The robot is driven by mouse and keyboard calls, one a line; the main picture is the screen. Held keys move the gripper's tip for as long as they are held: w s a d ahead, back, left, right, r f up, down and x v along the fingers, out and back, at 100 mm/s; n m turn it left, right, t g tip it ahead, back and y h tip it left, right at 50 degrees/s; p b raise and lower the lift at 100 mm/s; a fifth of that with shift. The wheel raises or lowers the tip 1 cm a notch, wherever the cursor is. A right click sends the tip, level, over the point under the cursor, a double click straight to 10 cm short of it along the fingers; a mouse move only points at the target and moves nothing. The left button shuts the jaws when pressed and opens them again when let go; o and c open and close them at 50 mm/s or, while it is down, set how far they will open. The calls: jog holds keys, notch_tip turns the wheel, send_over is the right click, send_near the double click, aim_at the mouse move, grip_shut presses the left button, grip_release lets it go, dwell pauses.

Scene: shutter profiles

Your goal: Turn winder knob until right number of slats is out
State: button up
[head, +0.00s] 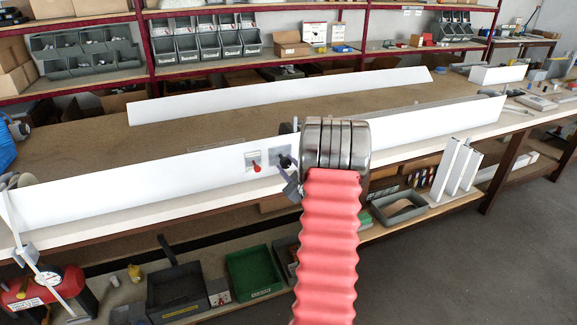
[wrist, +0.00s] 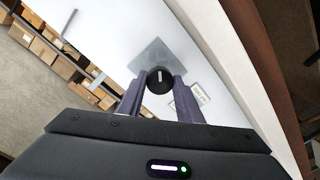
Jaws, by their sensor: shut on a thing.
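The black winder knob (wrist: 160,80) sits on a grey plate (wrist: 157,55) on a white panel, with a white line on its face. My gripper (wrist: 158,88) has its two fingers on either side of the knob and is shut on it. In the head view the knob (head: 286,162) shows just left of my arm, on the front white panel (head: 140,185). My red ribbed arm hides part of this panel. I see no slats that I can make out as coming out of the panel.
A red lever switch (head: 256,167) on a pale plate sits left of the knob. A second white panel (head: 280,95) stands farther back on the brown bench (head: 85,140). Shelves with grey bins (head: 205,42) stand behind. A green bin (head: 252,271) is below the bench.

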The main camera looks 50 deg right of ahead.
jog(key=m, duration=0.6)
jog(key=shift+s+d+f, duration=0.2)
jog(key=shift+s+f, duration=0.15)
jog(key=shift+f, duration=0.05)
jog(key=m, duration=0.7)
dwell(1.1)
jog(key=o, duration=1)
jog(key=shift+r+t, duration=0.1)
jog(key=shift+t, duration=0.2)
jog(key=shift+w+r, duration=0.1)
